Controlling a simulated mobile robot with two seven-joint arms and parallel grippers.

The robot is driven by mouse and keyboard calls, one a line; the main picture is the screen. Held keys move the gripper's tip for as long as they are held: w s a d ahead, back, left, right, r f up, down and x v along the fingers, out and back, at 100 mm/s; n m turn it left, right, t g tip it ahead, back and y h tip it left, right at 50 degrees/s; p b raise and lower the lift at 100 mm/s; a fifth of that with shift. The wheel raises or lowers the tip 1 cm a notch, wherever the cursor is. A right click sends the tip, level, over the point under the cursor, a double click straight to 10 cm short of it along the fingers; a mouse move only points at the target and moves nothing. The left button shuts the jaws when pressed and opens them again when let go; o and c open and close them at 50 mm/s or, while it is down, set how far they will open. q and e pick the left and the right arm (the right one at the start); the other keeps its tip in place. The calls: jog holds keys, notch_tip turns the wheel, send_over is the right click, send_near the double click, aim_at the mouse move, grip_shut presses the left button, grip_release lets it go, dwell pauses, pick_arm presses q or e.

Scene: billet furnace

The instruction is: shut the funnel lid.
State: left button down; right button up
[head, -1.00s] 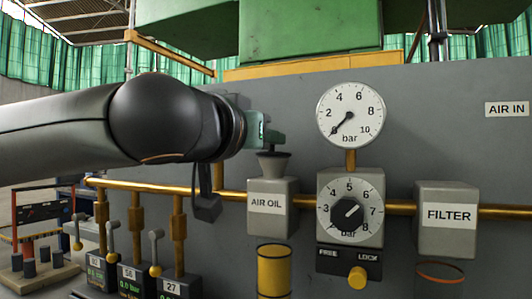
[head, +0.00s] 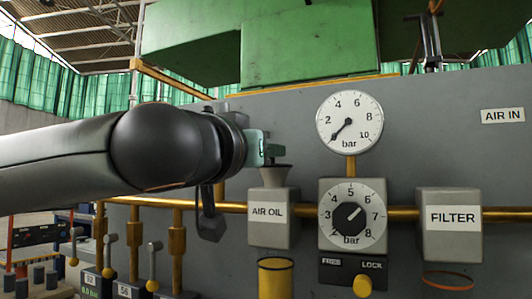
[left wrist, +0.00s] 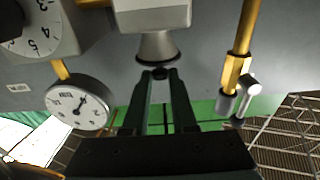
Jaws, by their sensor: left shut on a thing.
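The grey funnel (head: 273,177) stands on top of the AIR OIL box (head: 268,233). It also shows in the left wrist view (left wrist: 156,46), its dark rim facing my fingers. My left gripper (head: 270,152) is right above the funnel mouth in the head view. In the left wrist view the gripper (left wrist: 161,80) has a small dark round piece (left wrist: 160,73) between its fingertips, close to the rim. It looks like a part of the funnel lid, but the lid's full outline and angle are hidden. My right gripper is not in view.
A round gauge (head: 350,121), a regulator dial (head: 352,215) and a FILTER box (head: 449,225) stand to the right. A brass pipe (head: 400,214) runs along the grey panel. Several levers (head: 152,265) are at the lower left. A yellow cylinder (head: 275,277) hangs below the AIR OIL box.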

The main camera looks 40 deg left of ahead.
pick_arm(q)
jog(key=c, duration=0.7)
grip_release()
jog(key=shift+c, duration=0.2)
jog(key=p+v, duration=0.1)
jog(key=v, duration=1.1)
jog(key=shift+s, duration=0.35)
